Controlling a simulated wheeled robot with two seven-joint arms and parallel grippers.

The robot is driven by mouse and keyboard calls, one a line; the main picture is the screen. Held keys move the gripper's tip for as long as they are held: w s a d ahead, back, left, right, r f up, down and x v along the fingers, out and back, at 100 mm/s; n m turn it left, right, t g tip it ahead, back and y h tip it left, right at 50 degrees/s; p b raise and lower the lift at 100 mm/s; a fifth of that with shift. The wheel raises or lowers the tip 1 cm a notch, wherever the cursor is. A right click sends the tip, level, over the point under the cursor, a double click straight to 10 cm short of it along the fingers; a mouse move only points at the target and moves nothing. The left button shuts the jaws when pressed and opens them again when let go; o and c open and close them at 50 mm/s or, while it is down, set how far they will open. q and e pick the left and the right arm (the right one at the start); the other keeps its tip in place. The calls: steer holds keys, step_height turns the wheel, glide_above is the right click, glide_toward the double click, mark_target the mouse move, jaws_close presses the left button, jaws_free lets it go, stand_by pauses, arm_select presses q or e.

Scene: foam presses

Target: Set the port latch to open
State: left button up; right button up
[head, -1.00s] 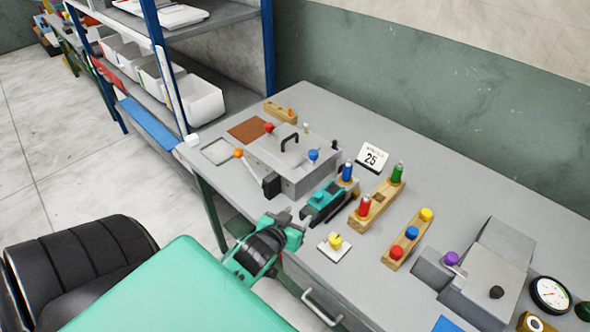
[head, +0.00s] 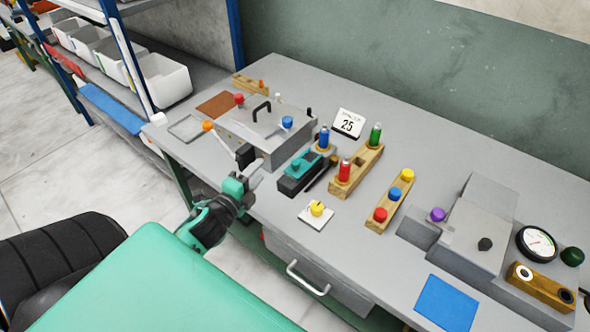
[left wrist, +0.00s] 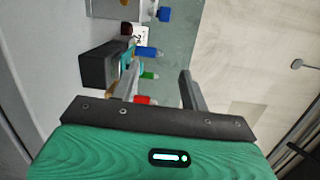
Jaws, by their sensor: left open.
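I cannot tell which part is the port latch. A grey box press (head: 283,148) at the bench's left has a black handle on its lid, a red knob (head: 239,99), a blue knob (head: 286,122) and a lever with an orange ball (head: 207,126). A dark block (head: 246,156) sits at its front left corner. My left gripper (head: 254,178) is open and empty just in front of that corner, low by the bench edge. In the left wrist view its two fingers (left wrist: 160,92) stand apart with nothing between them held. My right gripper is not seen.
A teal-topped device (head: 306,168), a wooden rack with bottles (head: 345,190), a yellow knob on a white plate (head: 316,211) and a rack of coloured knobs (head: 391,203) stand right of the box. A second grey press (head: 470,235) is farther right. A drawer handle (head: 307,280) juts below the edge.

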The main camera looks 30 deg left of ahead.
mark_target(292, 164)
arm_select(q)
steer(key=f+m+h+b, duration=0.1)
steer(key=m+h, duration=0.1)
steer(key=m, duration=0.5)
steer(key=f+m+h+b, duration=0.1)
steer(key=m+h+b, duration=0.1)
steer(key=m, duration=0.5)
steer(key=f+m+h+b, duration=0.1)
steer(key=m+h, duration=0.2)
steer(key=m, duration=0.4)
steer(key=shift+s+a+f+m+g+b, duration=0.15)
steer(key=shift+s+f+m+g+b, duration=0.15)
steer(key=shift+f+b, duration=0.1)
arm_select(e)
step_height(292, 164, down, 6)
arm_select(q)
steer(key=shift+w+m, duration=0.1)
steer(key=shift+m, duration=0.2)
steer(key=shift+w+d+r+p, duration=0.15)
steer(key=shift+w+d+p, duration=0.15)
steer(key=shift+w, duration=0.3)
steer(key=p+x, duration=0.3)
steer(key=x, duration=0.8)
steer(key=shift+w+d+p, duration=0.25)
steer(key=shift+w+p, duration=0.15)
steer(key=shift+w, duration=0.25)
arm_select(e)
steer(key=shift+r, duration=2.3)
